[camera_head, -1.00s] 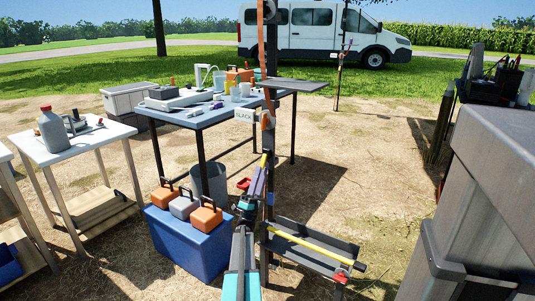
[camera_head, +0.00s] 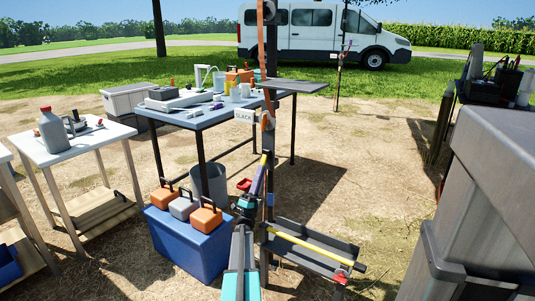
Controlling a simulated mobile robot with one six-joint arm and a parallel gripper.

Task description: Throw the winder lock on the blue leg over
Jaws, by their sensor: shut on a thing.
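My arm reaches up from the bottom centre, and my gripper (camera_head: 250,200) is small at its end, in front of the dark upright post. It is shut on a slim purple-blue bar (camera_head: 257,182) with a yellow upper end. The bar slants up to the right, close to the post (camera_head: 271,140); I cannot tell whether they touch. An orange strap (camera_head: 267,95) runs down the post to an orange fitting (camera_head: 268,121), beside a white tag (camera_head: 244,115) reading SLACK. I cannot make out the winder lock or a blue leg for certain.
A dark tray (camera_head: 312,244) with a yellow rod stands low at the right of the post. A blue chest (camera_head: 190,250) with small cases is at the left, below a laden blue-topped table (camera_head: 205,119). A grey box (camera_head: 485,200) fills the right.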

